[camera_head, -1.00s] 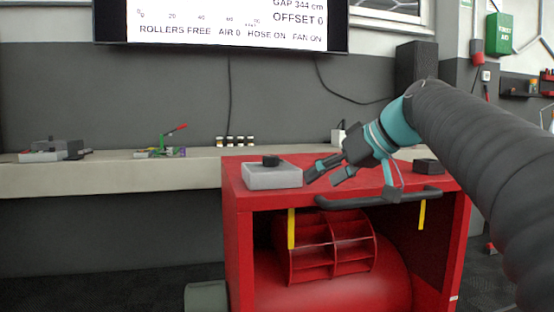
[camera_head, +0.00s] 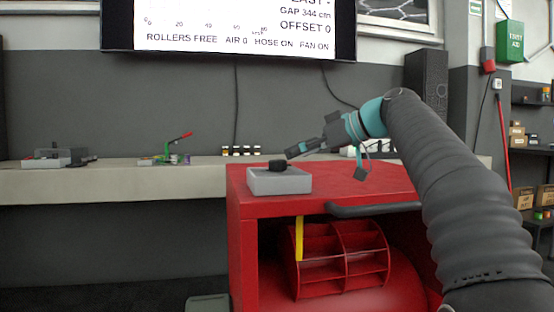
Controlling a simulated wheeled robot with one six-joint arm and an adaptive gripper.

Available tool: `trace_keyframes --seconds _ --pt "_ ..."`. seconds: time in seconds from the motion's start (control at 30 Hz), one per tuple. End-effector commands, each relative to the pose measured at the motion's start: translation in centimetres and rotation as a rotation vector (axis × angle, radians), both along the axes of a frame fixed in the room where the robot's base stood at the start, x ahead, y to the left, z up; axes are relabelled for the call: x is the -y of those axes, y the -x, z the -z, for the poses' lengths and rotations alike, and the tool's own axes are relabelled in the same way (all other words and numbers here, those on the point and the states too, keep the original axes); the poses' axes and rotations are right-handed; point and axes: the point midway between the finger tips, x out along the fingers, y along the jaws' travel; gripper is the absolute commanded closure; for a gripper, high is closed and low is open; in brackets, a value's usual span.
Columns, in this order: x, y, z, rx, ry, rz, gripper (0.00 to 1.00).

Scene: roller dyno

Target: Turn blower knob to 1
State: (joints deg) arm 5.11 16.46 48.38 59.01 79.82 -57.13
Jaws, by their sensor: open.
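The blower is a red cabinet (camera_head: 240,215) with a red fan wheel (camera_head: 343,262) showing in its open front. A light grey control box (camera_head: 279,184) sits on the top at the left. A round black knob (camera_head: 277,166) stands on that box; no marks on it can be read. My gripper (camera_head: 293,153) reaches in from the right. Its fingers point left, slightly above and to the right of the knob. It is open and empty, and a small gap shows between fingertips and knob.
A black handle bar (camera_head: 373,209) runs along the cabinet's front edge. A yellow strap (camera_head: 299,238) hangs below the top. Behind is a bench (camera_head: 120,183) with a green device (camera_head: 165,154) and several small jars (camera_head: 240,151). A screen (camera_head: 230,27) on the wall reads AIR 0, FAN ON.

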Motion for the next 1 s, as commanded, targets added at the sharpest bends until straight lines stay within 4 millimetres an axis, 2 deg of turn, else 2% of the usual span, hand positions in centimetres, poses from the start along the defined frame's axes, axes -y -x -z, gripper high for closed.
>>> trace_keyframes --seconds 0.03,0.2,0.4,0.8,0.83,0.87,1.0 --pt "-1.0 -0.4 0.5 -0.001 0.000 -0.004 0.32" --pt "-3.4 -1.7 1.6 0.000 0.001 -0.004 0.32" --pt "-5.2 -2.7 2.3 -0.001 0.000 -0.004 0.32" --pt "-5.8 -3.0 2.6 0.000 0.000 -0.001 0.32" --pt "-5.8 -3.0 2.6 0.000 0.000 -0.001 0.34" --pt "-5.8 -3.0 2.6 0.000 0.000 -0.002 0.42" --pt "-5.8 -3.0 2.6 0.000 0.000 -0.002 0.77"
